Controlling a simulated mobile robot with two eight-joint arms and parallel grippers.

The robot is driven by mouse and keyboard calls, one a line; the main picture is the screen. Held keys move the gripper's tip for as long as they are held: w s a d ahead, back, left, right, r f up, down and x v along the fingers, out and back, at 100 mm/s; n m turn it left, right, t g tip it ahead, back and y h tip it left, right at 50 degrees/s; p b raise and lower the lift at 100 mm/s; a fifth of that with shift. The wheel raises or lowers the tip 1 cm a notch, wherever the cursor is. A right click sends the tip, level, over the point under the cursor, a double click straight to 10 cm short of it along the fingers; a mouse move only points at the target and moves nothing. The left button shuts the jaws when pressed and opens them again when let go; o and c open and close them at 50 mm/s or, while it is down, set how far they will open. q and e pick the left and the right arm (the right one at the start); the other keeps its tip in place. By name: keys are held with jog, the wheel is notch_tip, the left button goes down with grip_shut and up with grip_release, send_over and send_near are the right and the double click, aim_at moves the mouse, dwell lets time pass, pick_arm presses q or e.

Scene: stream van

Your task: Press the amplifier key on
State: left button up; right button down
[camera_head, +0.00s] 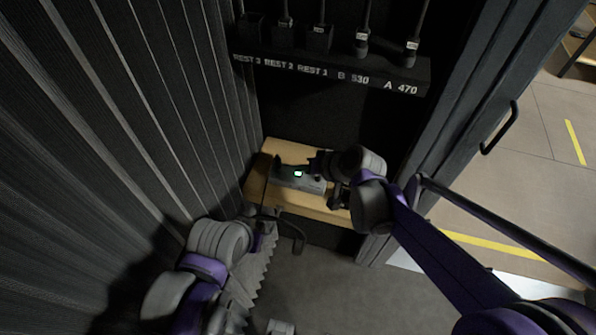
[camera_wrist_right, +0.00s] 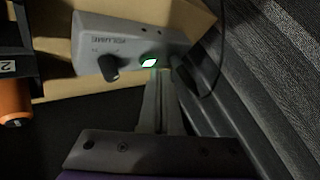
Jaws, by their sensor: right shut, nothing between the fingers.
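The amplifier is a grey box (camera_head: 310,184) on a light wooden shelf (camera_head: 287,151). In the right wrist view the amplifier (camera_wrist_right: 130,33) shows a VOLUME label and a dark knob (camera_wrist_right: 111,67). A small key (camera_head: 298,174) on it glows white with a green edge; it also shows in the right wrist view (camera_wrist_right: 149,62). My right gripper (camera_head: 316,164) is shut and empty beside the amplifier. In the wrist view its fingertips (camera_wrist_right: 157,78) are just at the lit key; I cannot tell if they touch. My left gripper (camera_head: 274,226) is dark and partly lost against the floor, in front of the shelf.
A black rack (camera_head: 330,68) labelled REST 3, REST 2, REST 1, B 530 and A 470 hangs above the shelf. Dark ribbed panelling (camera_head: 130,100) closes the left. A door with a handle (camera_head: 500,128) stands at right.

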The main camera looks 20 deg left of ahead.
pick_arm(q)
jog(key=shift+r, duration=0.2)
pick_arm(e)
jog(key=shift+r, duration=0.25)
pick_arm(q)
jog(key=r+p, duration=0.1)
jog(key=w+r+p, duration=0.1)
jog(key=r+p, duration=0.1)
jog(key=r, duration=0.1)
jog(key=shift+w+r, duration=0.1)
jog(key=shift+w, duration=0.3)
pick_arm(e)
notch_tip(320, 180, up, 6)
jog(key=shift+w+f, duration=0.1)
jog(key=shift+f, duration=0.05)
dwell(1.1)
